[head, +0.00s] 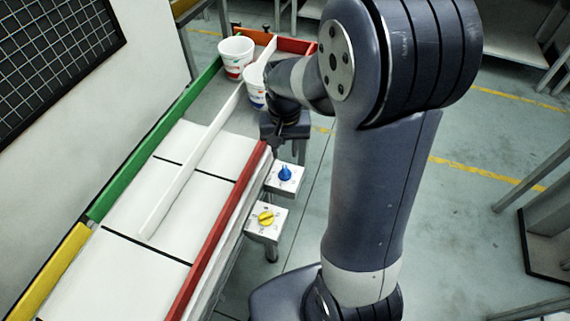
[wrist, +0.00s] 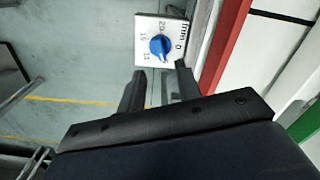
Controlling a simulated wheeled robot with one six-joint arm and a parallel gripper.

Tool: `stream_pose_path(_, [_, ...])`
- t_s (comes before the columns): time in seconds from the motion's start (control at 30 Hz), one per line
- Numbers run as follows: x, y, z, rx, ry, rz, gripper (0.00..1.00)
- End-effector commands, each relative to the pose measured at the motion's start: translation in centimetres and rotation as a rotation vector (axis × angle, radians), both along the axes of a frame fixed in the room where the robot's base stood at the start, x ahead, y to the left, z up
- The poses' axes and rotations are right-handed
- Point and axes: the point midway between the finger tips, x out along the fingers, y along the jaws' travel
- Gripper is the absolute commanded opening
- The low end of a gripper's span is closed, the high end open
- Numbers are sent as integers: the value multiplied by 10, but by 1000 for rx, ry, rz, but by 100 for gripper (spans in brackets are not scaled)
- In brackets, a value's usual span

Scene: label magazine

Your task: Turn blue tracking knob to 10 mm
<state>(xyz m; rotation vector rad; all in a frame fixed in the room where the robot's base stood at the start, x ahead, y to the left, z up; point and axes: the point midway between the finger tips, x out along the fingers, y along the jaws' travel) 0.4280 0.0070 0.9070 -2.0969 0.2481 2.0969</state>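The blue knob (head: 286,173) sits on a white dial plate (head: 296,183) beside the red rail in the head view. In the wrist view the blue knob (wrist: 159,47) is round, on the plate (wrist: 143,27) marked "mm", "0", "20" and other numbers too small to read surely. Which number the knob points to is unclear. My gripper (wrist: 161,84) is open, with its two fingers apart and nothing between them. The fingertips lie just short of the knob in the picture; they do not grip it. In the head view the gripper is partly hidden by my arm.
A yellow knob (head: 266,218) on a second white plate is nearer along the same side. The red rail (head: 220,232) runs close beside both plates. Two paper cups, one being the left cup (head: 236,58), stand at the conveyor's far end.

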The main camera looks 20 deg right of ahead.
Motion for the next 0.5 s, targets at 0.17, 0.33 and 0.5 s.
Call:
stream_pose_path(0.17, [-1, 0, -38, 0, 6, 0, 33])
stream_pose_path(0.33, [-1, 0, -62, 0, 3, 1, 33])
stream_pose_path(0.5, [0, 0, -74, 0, 1, 1, 33])
